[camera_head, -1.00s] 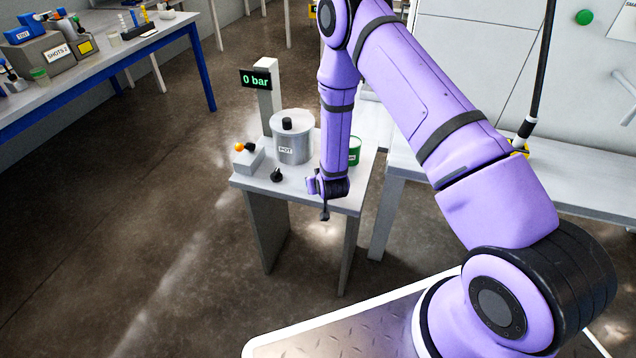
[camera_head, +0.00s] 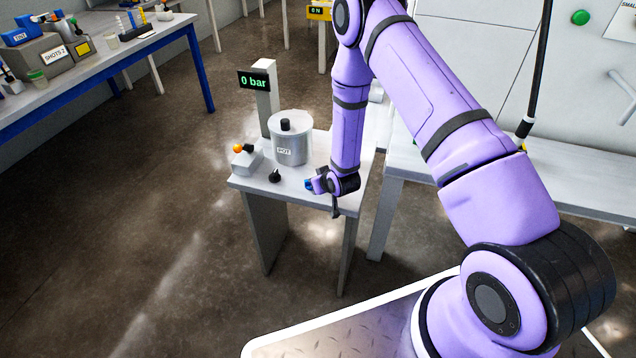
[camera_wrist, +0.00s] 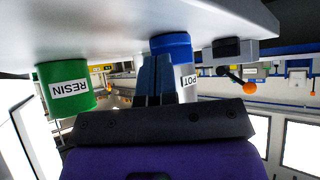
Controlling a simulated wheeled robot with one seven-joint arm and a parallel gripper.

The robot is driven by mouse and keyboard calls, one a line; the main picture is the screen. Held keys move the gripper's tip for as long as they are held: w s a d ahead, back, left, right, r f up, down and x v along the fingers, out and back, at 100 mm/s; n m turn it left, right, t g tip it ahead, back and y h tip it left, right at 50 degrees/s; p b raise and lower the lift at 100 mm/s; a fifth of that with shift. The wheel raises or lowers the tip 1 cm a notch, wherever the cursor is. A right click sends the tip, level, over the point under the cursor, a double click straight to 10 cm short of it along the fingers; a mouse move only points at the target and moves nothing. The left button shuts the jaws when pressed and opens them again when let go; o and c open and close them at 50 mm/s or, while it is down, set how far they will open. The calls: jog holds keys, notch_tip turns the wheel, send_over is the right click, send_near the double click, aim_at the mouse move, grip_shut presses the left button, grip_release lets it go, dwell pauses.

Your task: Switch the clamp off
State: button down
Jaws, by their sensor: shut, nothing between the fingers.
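A small grey box (camera_head: 245,159) with an orange-ball lever (camera_head: 238,148) stands at the left of a small grey stand (camera_head: 295,190) in the head view. The lever also shows in the wrist view (camera_wrist: 250,86), which is upside down. I cannot tell whether this lever belongs to the clamp; nothing in view is labelled as a clamp. A black knob (camera_head: 275,176) sits on the stand's front part. My gripper (camera_head: 310,185) is shut and empty, over the stand's front right, right of the knob and apart from the lever. Its blue fingers (camera_wrist: 155,76) show in the wrist view.
A grey pot (camera_head: 291,148) stands mid-stand, behind my gripper. A post display (camera_head: 254,80) reads 0 bar. A green resin can (camera_wrist: 66,86) shows in the wrist view. A yellow "0 N" box (camera_head: 319,12) is far back. A bench (camera_head: 480,175) stands at right; the floor at left is clear.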

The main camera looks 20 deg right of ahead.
jog(key=shift+w+d+n+g+y, duration=0.15)
jog(key=shift+n+g+y, duration=0.05)
jog(key=shift+n+y, duration=0.4)
jog(key=shift+w+d+n+g+y, duration=0.1)
jog(key=shift+d+n+g+y, duration=0.1)
jog(key=shift+n+y, duration=0.4)
jog(key=shift+w+d+n+g+y, duration=0.1)
jog(key=shift+w+n+g+y, duration=0.15)
jog(key=shift+n, duration=0.55)
jog(key=shift+w+d+n+g+y, duration=0.2)
jog(key=shift+n+g+y, duration=0.25)
jog(key=shift+n+y, duration=0.35)
dwell(2.9)
jog(key=shift+a, duration=0.15)
dwell(0.7)
jog(key=shift+s+a, duration=0.25)
jog(key=shift+a, duration=0.4)
jog(key=shift+a+r, duration=0.1)
jog(key=shift+r, duration=0.05)
